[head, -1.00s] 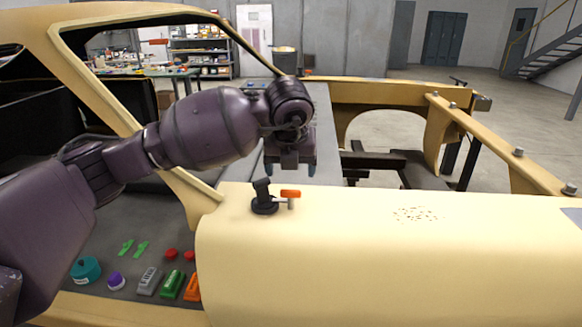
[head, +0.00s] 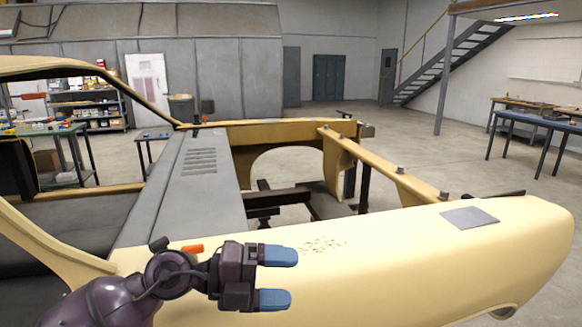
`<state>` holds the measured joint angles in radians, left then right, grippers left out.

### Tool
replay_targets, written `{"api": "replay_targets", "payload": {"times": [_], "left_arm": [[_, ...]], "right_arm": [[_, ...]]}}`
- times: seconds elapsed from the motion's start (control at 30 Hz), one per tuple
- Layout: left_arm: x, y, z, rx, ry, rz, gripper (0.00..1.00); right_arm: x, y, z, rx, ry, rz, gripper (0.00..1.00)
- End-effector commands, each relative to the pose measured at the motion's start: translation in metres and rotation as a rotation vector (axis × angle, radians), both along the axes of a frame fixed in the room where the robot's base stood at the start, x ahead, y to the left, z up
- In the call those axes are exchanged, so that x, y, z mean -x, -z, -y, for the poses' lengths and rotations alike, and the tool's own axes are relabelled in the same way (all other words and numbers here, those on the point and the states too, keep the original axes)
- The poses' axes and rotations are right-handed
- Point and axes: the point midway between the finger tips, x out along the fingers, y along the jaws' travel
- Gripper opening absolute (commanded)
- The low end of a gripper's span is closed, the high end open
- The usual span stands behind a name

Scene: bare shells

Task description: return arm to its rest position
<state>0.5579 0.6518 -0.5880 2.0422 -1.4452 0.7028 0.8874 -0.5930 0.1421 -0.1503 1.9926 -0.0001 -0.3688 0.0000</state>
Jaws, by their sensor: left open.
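My left gripper (head: 279,278) is in the lower middle of the head view. Its two blue-tipped fingers are apart, point to the right, and hold nothing. It hangs in front of the cream car shell's side panel (head: 420,270). My purple left arm comes in from the bottom left. An orange-handled part (head: 192,248) and a black piece (head: 159,243) show just behind the wrist, partly hidden by it. My right gripper is not in view.
The open front bay has a dark frame (head: 290,200). A blue-topped table (head: 535,122) stands at the back right. Open floor lies beyond the shell.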

Motion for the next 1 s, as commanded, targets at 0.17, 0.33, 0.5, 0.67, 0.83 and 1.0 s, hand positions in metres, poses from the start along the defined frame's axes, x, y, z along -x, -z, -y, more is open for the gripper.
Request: {"api": "replay_targets", "payload": {"times": [0.17, 0.33, 0.5, 0.67, 0.83, 1.0], "left_arm": [[0.005, -0.027, -0.013, 0.384, -0.160, -0.089, 0.79], [-0.004, -0.037, -0.051, 0.683, -0.400, -0.200, 0.79], [-0.014, -0.020, -0.105, 0.905, -0.706, -0.345, 0.79], [-0.012, 0.020, -0.159, 1.027, -1.030, -0.516, 0.79], [0.010, 0.081, -0.211, 1.056, -1.385, -0.738, 0.79], [0.058, 0.148, -0.247, 0.977, -1.717, -1.007, 0.79]], "right_arm": [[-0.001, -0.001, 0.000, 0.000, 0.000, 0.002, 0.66], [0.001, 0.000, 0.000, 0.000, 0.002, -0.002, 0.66], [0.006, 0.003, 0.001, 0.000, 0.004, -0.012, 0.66], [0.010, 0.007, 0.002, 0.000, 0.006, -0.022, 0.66], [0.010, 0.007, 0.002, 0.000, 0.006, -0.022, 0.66], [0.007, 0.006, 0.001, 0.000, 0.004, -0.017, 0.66]]}}
